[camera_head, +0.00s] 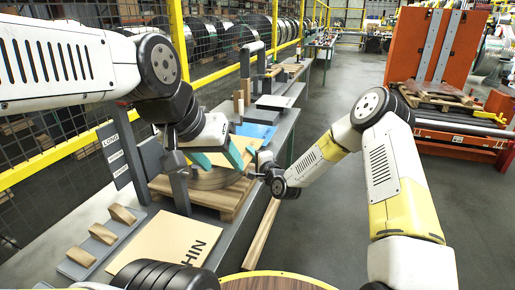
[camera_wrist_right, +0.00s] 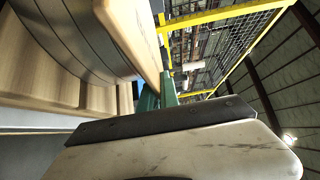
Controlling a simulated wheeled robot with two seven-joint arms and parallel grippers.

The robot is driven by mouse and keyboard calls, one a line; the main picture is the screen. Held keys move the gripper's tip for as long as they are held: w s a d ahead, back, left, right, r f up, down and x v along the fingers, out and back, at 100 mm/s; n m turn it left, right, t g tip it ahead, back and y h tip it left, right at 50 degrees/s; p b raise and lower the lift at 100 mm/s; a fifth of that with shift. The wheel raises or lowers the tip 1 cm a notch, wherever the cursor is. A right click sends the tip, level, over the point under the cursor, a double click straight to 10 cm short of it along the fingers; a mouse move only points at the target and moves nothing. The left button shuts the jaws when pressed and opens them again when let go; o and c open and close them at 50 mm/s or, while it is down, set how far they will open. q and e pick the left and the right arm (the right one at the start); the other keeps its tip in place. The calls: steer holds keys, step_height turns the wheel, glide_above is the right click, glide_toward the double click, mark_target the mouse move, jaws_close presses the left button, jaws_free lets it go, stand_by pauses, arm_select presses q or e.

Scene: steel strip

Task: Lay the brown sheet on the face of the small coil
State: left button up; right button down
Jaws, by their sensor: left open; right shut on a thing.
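The small coil (camera_head: 212,181) lies flat on a wooden pallet on the bench; its grey wound side also shows in the right wrist view (camera_wrist_right: 72,38). The brown sheet (camera_head: 246,145) shows as a tan, tilted piece over the coil's right part, and its edge fills the upper middle of the right wrist view (camera_wrist_right: 138,32). My right gripper (camera_wrist_right: 158,92) is shut on the sheet's edge, beside the coil. My left gripper (camera_head: 216,159) is open above the coil, its teal fingers apart. Whether the sheet touches the coil is unclear; my left gripper hides part of both.
The pallet (camera_head: 226,208) stands on a grey bench. A tan board marked "HIN" (camera_head: 165,240) lies in front of it, beside a grey rack with wooden wedges (camera_head: 103,233). A blue item (camera_head: 255,131) lies behind. A yellow rail and mesh fence run along the left.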

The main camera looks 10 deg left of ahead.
steer(key=shift+f, duration=0.35)
stand_by(0.3)
steer(key=c, duration=1.5)
jaws_free()
steer(key=shift+d+f, duration=0.1)
steer(key=v, duration=0.7)
steer(key=shift+s+d, duration=0.15)
steer(key=shift+s, duration=0.15)
